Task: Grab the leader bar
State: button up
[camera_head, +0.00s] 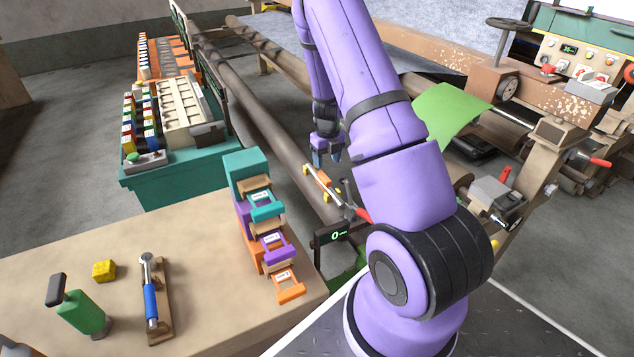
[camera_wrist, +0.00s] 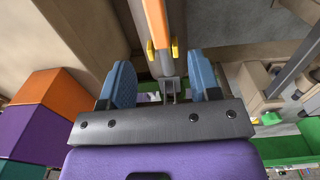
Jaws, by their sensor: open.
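An orange bar with yellow clips, which looks like the leader bar (camera_head: 323,177), is at the near end of the long brown roller. In the wrist view the orange bar (camera_wrist: 155,22) runs down from the top edge and ends between two yellow clips, beyond and between my fingers. My gripper (camera_head: 328,158) is close to the orange bar in the head view, at its upper side. In the wrist view my gripper (camera_wrist: 160,84) has its two blue fingers wide apart, with nothing held between them. I cannot tell how far the bar is from the fingertips.
A stepped drawer stack (camera_head: 262,220) stands on the tan bench (camera_head: 210,245) at left, with a green bottle (camera_head: 82,312) and a blue-handled tool (camera_head: 151,300). A green felt sheet (camera_head: 447,110) hangs behind my arm.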

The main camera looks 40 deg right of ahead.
aim_at(325, 176)
notch_tip(325, 176, down, 5)
jog(key=shift+r, duration=0.1)
jog(key=shift+w+f, duration=0.2)
jog(key=shift+f, duration=1.15)
jog(key=shift+w+f, duration=0.15)
jog(key=shift+f, duration=1.2)
jog(key=shift+c, duration=0.2)
jog(key=c, duration=1)
